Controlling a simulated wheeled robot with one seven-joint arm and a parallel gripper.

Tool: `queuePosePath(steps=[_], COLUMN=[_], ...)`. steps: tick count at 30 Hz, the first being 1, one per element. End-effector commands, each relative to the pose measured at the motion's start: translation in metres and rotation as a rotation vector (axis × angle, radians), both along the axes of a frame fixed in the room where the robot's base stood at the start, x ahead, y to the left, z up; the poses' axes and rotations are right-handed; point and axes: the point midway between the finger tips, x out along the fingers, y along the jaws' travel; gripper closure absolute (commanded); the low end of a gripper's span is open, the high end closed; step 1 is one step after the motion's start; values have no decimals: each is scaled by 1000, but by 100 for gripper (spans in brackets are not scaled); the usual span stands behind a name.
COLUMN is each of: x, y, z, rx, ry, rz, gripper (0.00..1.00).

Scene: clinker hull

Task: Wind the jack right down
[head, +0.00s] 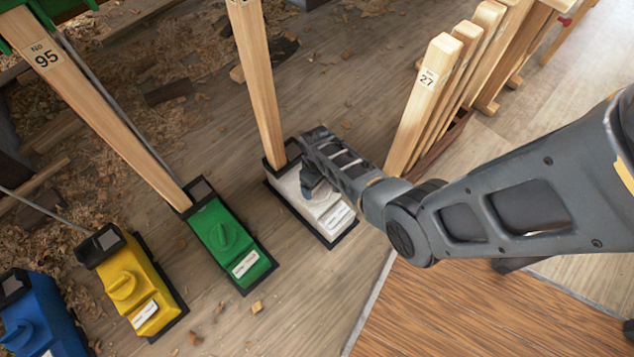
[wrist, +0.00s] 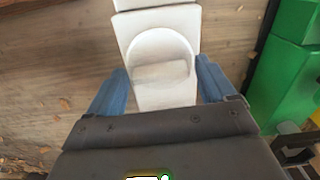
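A white jack (head: 302,200) stands on the floor under a wooden post, with a label on its near end. My gripper (head: 318,190) is over its top and hides most of its knob. In the wrist view the white jack's round knob (wrist: 160,76) has a raised grip bar. The two blue fingers of my gripper (wrist: 161,68) are spread on either side of this bar, with a gap at each side. Nothing is pinched. I cannot tell how deep the fingertips sit beside the knob.
A green jack (head: 228,238) under post No 95 (head: 95,100), a yellow jack (head: 138,285) and a blue jack (head: 38,318) stand to the left. Several upright timbers (head: 425,100) stand in a rack right of my gripper. Wood shavings litter the floor.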

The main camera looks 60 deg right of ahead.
Motion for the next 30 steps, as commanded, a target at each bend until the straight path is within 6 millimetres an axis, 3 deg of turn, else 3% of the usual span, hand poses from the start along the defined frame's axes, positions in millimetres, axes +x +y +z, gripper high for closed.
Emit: queuePosePath(steps=[3, 11, 24, 30], x=[0, 1, 1, 0], y=[0, 0, 0, 0], z=[0, 4, 68, 78], rx=[0, -1, 0, 0], ry=[-1, -2, -2, -1], rz=[0, 0, 0, 0], gripper=[6, 6, 6, 6])
